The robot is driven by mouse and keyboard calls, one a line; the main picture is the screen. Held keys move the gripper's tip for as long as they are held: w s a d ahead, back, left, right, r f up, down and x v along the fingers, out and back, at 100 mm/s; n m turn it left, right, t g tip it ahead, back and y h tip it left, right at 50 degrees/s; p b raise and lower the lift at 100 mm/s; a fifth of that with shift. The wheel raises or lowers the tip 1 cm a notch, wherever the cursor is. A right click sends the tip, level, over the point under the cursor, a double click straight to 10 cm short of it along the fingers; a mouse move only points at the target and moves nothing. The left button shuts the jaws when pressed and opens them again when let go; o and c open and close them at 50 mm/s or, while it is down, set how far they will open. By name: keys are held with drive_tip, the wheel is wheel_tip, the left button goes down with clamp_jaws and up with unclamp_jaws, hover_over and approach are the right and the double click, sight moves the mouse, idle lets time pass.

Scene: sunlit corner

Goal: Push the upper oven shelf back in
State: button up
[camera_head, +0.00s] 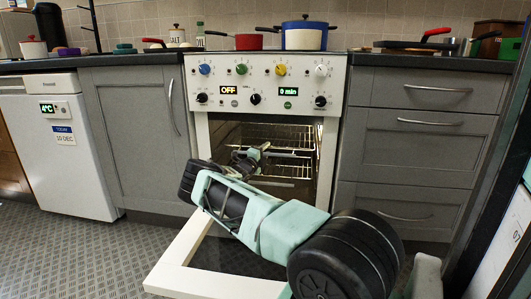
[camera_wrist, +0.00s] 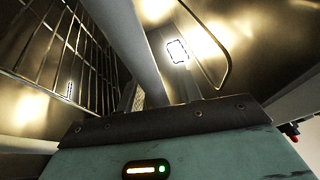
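The oven (camera_head: 267,90) stands in the middle of the head view with its white-framed door (camera_head: 205,283) lowered open. Inside is the upper wire shelf (camera_head: 290,149), with another wire shelf (camera_head: 292,170) below it. How far the upper shelf sticks out is hard to tell. My arm reaches over the door, and my gripper (camera_head: 250,156) is at the oven opening, close to the left part of the upper shelf. In the wrist view, wire shelf bars (camera_wrist: 70,45) run along the left. Whether my gripper touches the shelf, and its finger opening, are unclear.
The lowered door lies beneath my arm. Grey cabinets flank the oven at left (camera_head: 135,130) and right (camera_head: 420,145). Pots, including a blue one (camera_head: 304,36), stand on top. The oven's metal walls (camera_wrist: 220,40) are close around my gripper. Floor (camera_head: 70,250) is clear at left.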

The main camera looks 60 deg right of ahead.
drive_tip(key=a+f+p, duration=0.3)
drive_tip(key=a+p, duration=0.2)
drive_tip(key=a, duration=1.2)
drive_tip(key=shift+p, duration=0.35)
drive_tip(key=shift+f, duration=0.1)
